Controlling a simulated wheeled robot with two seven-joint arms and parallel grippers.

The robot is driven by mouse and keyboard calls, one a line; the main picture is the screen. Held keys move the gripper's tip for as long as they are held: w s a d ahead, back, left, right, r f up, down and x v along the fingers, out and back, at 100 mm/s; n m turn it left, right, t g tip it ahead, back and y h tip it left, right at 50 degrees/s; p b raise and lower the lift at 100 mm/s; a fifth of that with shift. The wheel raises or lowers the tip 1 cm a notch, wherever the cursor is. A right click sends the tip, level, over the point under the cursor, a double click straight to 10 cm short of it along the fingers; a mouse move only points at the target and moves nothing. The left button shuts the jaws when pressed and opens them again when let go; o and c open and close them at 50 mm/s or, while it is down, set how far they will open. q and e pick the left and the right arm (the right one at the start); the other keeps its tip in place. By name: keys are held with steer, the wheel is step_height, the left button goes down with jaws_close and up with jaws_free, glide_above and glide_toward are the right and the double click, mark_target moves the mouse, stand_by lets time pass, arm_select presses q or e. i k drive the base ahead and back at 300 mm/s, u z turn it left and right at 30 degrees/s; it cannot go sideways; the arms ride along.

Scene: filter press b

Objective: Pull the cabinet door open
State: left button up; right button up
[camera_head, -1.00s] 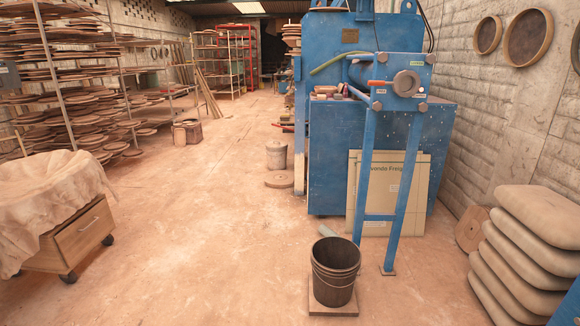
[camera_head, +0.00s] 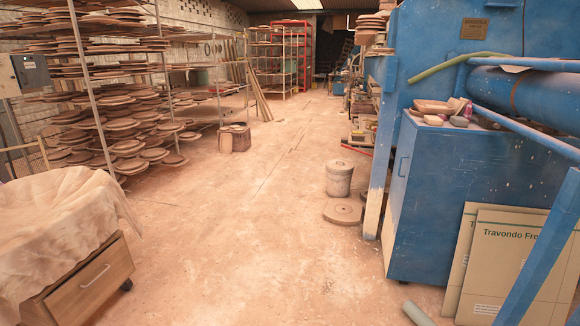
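A blue cabinet (camera_head: 440,215) stands at the right under the blue press. Its narrow left side, facing the aisle, shows a door (camera_head: 397,185) seen at a steep angle, with a small handle (camera_head: 403,167) near the upper part. The door looks shut. Neither of my grippers is in view.
Boards (camera_head: 500,262) lean on the cabinet's front beside a blue frame leg (camera_head: 545,250). A grey tube (camera_head: 417,314) lies on the floor. A lidded pot (camera_head: 339,181) and a round disc (camera_head: 342,212) stand left of the press. A draped drawer unit (camera_head: 95,283) is at left. The middle floor is clear.

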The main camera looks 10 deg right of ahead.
mark_target(406, 137)
steer(key=z, duration=0.55)
steer(key=i, duration=1.55)
steer(key=u, duration=0.4)
steer(key=i, duration=1.65)
steer(key=z, duration=3)
